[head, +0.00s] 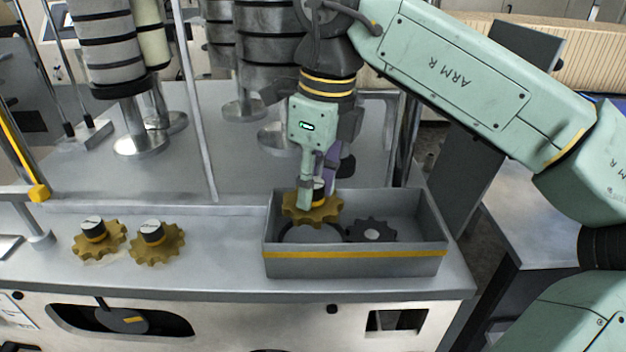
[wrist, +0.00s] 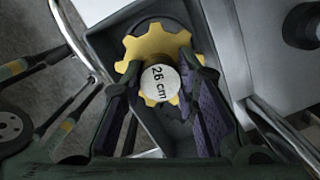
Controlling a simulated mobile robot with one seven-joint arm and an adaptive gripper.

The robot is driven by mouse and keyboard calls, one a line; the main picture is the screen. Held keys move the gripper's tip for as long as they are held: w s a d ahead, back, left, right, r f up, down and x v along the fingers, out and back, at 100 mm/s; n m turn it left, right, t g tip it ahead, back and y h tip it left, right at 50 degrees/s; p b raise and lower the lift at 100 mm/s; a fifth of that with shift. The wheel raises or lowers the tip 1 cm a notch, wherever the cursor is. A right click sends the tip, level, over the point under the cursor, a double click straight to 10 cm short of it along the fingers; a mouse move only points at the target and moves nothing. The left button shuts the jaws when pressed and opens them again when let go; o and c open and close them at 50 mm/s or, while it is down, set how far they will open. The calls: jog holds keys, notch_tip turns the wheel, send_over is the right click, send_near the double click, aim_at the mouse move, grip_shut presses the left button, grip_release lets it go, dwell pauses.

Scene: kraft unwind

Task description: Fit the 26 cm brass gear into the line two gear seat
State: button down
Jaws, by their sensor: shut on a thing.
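A brass gear (head: 313,209) is at my gripper (head: 319,190), over the left part of a grey open box. In the wrist view the gear (wrist: 137,48) has a pale hub top (wrist: 160,82) that reads "26 cm". My gripper (wrist: 160,84) is shut on this hub, one finger on each side. The gear looks level in the head view, near the height of the box rim. I cannot tell whether it touches anything below. I cannot make out which place is the line two gear seat.
The grey box (head: 350,268) has a yellow stripe. Two more brass gears with dark hubs, the left one (head: 98,240) and the right one (head: 157,243), are on the bench. Bare bench lies between them and the box.

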jog(key=shift+f+b, duration=2.45)
jog(key=shift+f, duration=0.95)
jog(key=c, duration=1.2)
grip_release()
jog(key=r, duration=0.4)
jog(key=d+r, duration=0.1)
jog(key=r, duration=0.7)
jog(key=shift+s+d, duration=0.15)
jog(key=shift+s, duration=0.15)
